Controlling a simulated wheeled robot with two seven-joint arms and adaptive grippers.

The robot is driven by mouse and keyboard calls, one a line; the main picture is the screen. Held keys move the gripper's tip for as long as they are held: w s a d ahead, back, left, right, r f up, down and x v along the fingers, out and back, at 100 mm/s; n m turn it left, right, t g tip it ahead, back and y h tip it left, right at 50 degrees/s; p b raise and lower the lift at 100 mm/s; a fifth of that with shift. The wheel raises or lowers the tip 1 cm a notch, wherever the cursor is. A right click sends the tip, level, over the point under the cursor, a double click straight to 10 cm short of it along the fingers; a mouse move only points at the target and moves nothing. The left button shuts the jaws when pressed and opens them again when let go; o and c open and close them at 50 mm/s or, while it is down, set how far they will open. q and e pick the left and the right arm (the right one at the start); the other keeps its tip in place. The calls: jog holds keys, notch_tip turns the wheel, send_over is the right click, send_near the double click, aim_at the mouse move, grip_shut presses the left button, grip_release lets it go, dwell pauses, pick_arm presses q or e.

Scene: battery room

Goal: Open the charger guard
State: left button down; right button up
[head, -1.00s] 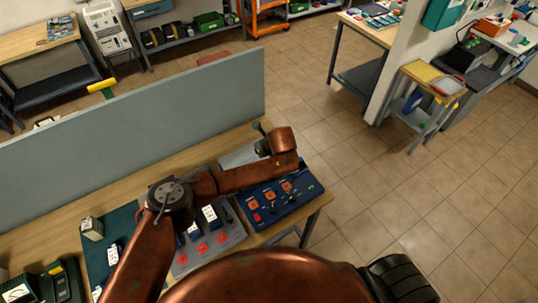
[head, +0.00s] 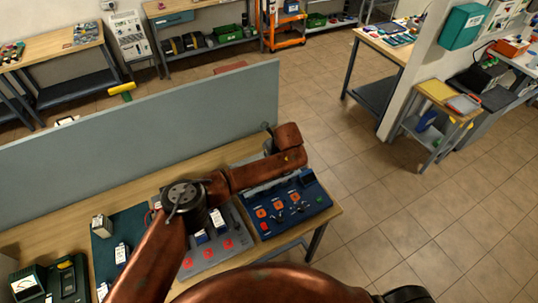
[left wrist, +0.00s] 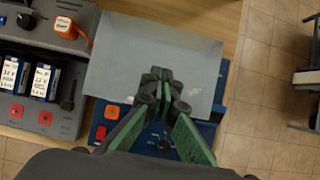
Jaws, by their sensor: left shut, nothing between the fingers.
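A flat grey plate (left wrist: 155,55), which looks like the charger guard, lies in front of my left gripper in the left wrist view. Its near edge borders a blue control panel (left wrist: 100,112). In the head view my forearm mostly hides the plate, and the blue panel (head: 290,207) with orange knobs shows in front of the arm. My left gripper (left wrist: 160,75) is shut and empty, its fingertips over the plate; whether they touch it I cannot tell. In the head view the gripper is mostly hidden behind my wrist. My right gripper is not in view.
A grey panel (head: 215,252) with red buttons and blue-white modules sits left of the blue panel. A tall grey divider (head: 140,125) stands along the bench's far edge. Meters (head: 28,283) stand at lower left. Open tiled floor (head: 400,220) lies to the right.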

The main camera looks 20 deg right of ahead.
pick_arm(q)
jog(key=shift+r, duration=0.1)
dwell(0.7)
jog(key=v, duration=1.1)
jog(key=shift+s+r, duration=0.25)
jog(key=shift+r, duration=0.05)
